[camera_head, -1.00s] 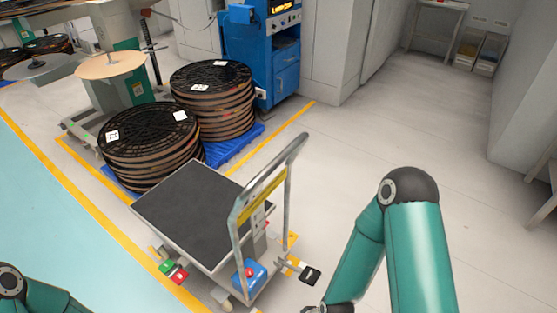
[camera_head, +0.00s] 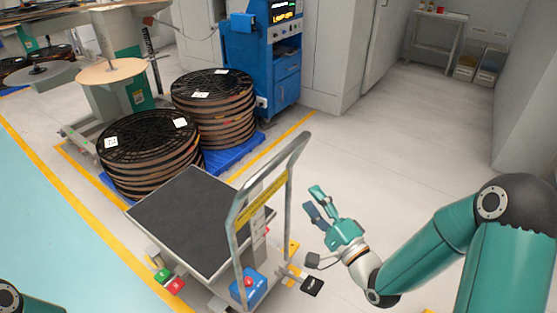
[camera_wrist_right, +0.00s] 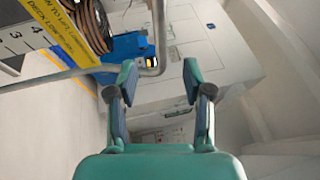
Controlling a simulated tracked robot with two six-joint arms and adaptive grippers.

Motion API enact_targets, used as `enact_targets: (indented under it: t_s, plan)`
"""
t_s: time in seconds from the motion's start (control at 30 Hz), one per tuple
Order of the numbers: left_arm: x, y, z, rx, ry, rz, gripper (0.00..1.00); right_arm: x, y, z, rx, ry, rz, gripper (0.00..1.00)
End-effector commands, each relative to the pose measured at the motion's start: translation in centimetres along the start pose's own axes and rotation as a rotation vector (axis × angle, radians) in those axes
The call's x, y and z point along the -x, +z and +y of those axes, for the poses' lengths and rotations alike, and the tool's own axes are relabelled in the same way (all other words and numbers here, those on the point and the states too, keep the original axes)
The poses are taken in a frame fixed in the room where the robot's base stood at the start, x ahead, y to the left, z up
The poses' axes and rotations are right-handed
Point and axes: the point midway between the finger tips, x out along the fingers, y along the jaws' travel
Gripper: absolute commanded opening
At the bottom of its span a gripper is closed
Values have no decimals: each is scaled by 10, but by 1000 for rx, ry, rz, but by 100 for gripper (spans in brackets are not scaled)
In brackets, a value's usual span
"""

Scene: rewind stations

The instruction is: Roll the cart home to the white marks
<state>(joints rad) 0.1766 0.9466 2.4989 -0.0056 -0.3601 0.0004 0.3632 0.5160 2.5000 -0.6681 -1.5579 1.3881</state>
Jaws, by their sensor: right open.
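The cart (camera_head: 205,222) has a dark flat deck and a grey tubular handle (camera_head: 236,235) with a yellow label, upright at its right end. My right gripper (camera_head: 317,202) is open and empty, just right of the handle and apart from it in the head view. In the right wrist view the open fingers (camera_wrist_right: 160,82) have the handle tube (camera_wrist_right: 158,35) beyond them, up and to the left. My left arm shows only at the lower left corner; its gripper is out of view. I cannot make out white marks on the floor.
Stacks of black reels (camera_head: 150,155) stand on blue pallets (camera_head: 236,152) behind the cart. A blue machine cabinet (camera_head: 275,65) stands at the back. Yellow lines (camera_head: 105,240) run along the floor.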

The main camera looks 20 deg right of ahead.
Motion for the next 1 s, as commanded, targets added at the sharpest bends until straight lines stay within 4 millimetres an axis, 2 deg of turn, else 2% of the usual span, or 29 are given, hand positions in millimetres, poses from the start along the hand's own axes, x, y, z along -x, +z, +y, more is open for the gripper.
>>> enact_targets:
  t_s: [0.6, 0.8, 1.0]
  plan:
    - [33, 0, 12, 0, 0, 0, 0, -124, 1, -1, 3, 1, -1, 50]
    - [36, 0, 13, 0, 0, 0, 0, -146, 1, 0, 2, 3, 1, 50]
    - [37, 0, 13, 0, 0, 0, 0, -151, 1, 1, 1, 4, 0, 50]
